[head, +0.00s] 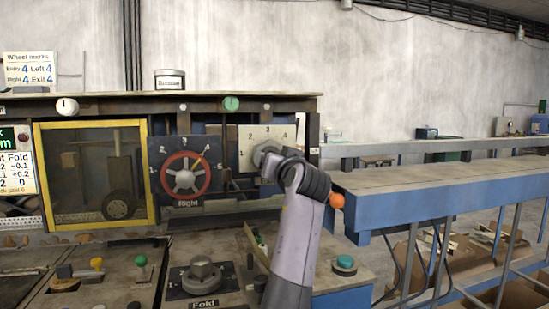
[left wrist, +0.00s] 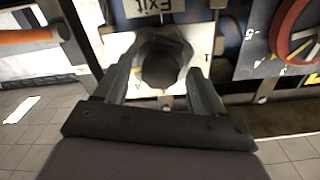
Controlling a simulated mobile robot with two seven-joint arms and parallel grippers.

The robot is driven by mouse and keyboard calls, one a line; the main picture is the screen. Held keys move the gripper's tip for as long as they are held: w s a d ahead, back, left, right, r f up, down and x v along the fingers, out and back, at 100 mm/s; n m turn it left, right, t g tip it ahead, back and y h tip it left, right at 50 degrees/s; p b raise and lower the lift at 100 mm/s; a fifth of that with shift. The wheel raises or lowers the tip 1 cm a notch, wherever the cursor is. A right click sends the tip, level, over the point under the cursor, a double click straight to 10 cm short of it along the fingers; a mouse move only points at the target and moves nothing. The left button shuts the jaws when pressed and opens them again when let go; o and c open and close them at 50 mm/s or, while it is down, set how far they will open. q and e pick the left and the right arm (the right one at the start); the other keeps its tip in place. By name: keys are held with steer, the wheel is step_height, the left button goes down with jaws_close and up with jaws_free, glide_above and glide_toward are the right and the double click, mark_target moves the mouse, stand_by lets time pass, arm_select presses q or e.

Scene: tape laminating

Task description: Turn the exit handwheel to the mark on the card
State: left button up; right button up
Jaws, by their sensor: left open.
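The card (head: 28,70) at the upper left in the head view is headed "Wheel marks" and reads Exit 4. The exit dial plate (head: 285,133) shows numbers 2, 3 and 4. My left arm covers its lower part and most of the wheel. In the left wrist view the exit handwheel (left wrist: 162,68) is a grey knob with a dark round centre, below the upside-down Exit label (left wrist: 154,6). My left gripper (left wrist: 160,85) is open, with one finger on each side of the knob. Contact cannot be told. The wheel's pointer is hidden. My right gripper is out of view.
The Right handwheel (head: 185,158), red-rimmed, is on the panel just left of the exit dial. The Fold knob (head: 203,272) and a green button (head: 345,263) are on the console below. A blue conveyor frame (head: 440,195) extends to the right.

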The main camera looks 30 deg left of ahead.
arm_select(q)
steer(key=shift+w+a, duration=0.25)
steer(key=shift+a, duration=0.05)
steer(key=c, duration=1.1)
steer(key=shift+o, duration=0.2)
steer(key=shift+n+b, duration=1.9)
steer(key=shift+n, duration=2)
